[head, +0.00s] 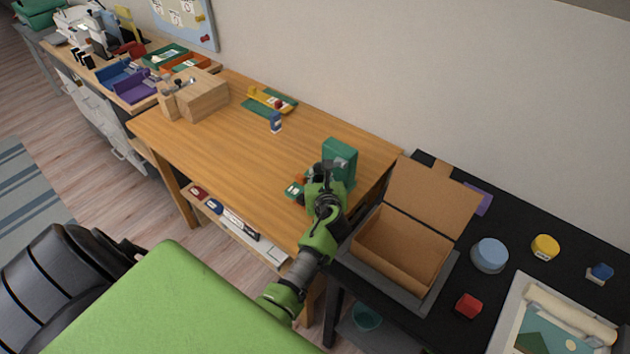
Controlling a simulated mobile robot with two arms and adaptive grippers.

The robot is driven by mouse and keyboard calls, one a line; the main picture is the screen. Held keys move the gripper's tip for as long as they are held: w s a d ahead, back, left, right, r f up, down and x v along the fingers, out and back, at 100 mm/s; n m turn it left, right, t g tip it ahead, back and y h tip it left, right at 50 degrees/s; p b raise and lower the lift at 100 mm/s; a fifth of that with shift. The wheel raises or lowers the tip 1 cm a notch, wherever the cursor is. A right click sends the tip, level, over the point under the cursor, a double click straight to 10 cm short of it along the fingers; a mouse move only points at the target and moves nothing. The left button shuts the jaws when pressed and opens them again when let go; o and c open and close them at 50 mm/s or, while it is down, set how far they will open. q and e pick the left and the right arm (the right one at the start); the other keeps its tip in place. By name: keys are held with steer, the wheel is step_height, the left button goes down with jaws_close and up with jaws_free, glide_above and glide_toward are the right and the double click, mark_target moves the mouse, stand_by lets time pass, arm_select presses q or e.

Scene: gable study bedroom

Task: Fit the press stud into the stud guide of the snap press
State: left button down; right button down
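A green block-shaped device, which looks like the snap press (341,156), stands upright near the right end of the wooden table (230,150). My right gripper (324,168) is right in front of it, seen from behind and above. The gripper and wrist cover the press's lower front, so the stud guide is hidden. I cannot make out the press stud, nor whether the fingers hold anything or touch the press. A small green-and-orange item (295,187) lies just left of the gripper. My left gripper is not in view.
An open cardboard box (404,250) stands on the black table to the right. A small blue-and-white item (276,123), a yellow tool on a green mat (269,101) and a wooden block (203,97) are farther left. The wooden table's middle is clear.

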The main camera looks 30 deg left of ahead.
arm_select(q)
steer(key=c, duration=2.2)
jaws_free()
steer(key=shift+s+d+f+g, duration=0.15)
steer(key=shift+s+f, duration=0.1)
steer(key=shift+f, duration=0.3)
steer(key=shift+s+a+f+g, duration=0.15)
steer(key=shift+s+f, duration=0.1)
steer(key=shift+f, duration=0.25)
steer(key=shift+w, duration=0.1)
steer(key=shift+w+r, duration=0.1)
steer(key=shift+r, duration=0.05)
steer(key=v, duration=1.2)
